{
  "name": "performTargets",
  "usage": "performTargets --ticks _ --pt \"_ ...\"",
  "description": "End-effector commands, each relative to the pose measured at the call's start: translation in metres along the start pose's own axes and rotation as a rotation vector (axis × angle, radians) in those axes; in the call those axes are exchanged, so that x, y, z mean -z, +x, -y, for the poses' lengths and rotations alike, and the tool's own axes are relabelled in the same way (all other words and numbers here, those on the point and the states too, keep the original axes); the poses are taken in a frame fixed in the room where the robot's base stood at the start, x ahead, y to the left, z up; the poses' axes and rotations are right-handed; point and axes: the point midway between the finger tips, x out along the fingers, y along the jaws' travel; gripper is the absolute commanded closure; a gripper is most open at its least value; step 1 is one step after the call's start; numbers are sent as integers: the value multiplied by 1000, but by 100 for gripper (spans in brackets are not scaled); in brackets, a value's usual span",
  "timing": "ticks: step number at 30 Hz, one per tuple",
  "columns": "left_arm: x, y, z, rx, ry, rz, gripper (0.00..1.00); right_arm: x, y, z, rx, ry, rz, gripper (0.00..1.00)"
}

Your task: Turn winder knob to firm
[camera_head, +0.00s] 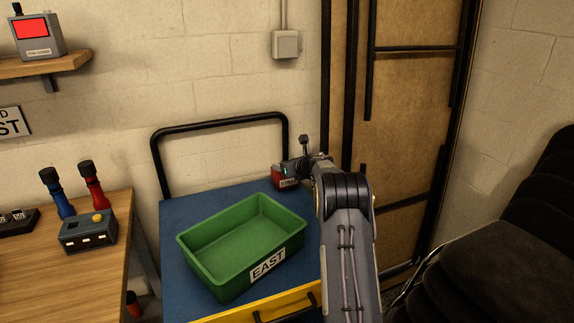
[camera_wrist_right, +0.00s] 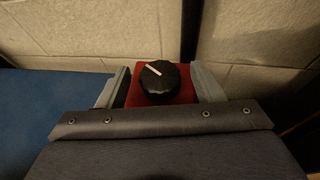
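The winder is a small red box with a pale label (camera_head: 285,183), at the back right of the blue cart top in the head view. In the right wrist view its red body (camera_wrist_right: 187,96) carries a round black knob (camera_wrist_right: 162,88) with a white pointer line slanting to the upper left. My right gripper (camera_wrist_right: 160,82) has a finger on each side of the red body, with gaps beside the knob. I cannot tell whether the fingers press on the body. The knob's scale marks are not readable. My left gripper is not in view.
A green bin labelled EAST (camera_head: 240,282) stands on the blue cart (camera_head: 178,222), left of my right arm. A yellow drawer front (camera_head: 247,311) is below it. A wooden bench (camera_head: 60,275) with a grey box (camera_head: 88,236) is at left. Dark stacked chairs (camera_head: 520,240) are at right.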

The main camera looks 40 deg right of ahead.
Motion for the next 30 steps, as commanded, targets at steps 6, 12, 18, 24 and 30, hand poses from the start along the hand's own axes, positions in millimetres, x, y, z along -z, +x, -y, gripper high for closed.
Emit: performTargets --ticks 6,12,18,24,30 --pt "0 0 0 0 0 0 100 0 0 0 0 0 0 69" --pt "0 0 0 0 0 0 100 0 0 0 1 0 0 83" --pt "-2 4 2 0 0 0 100 0 1 -2 28 10 2 83" --pt "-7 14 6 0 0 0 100 0 2 -5 119 47 3 83" --pt "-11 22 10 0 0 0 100 0 3 -8 272 111 2 83"
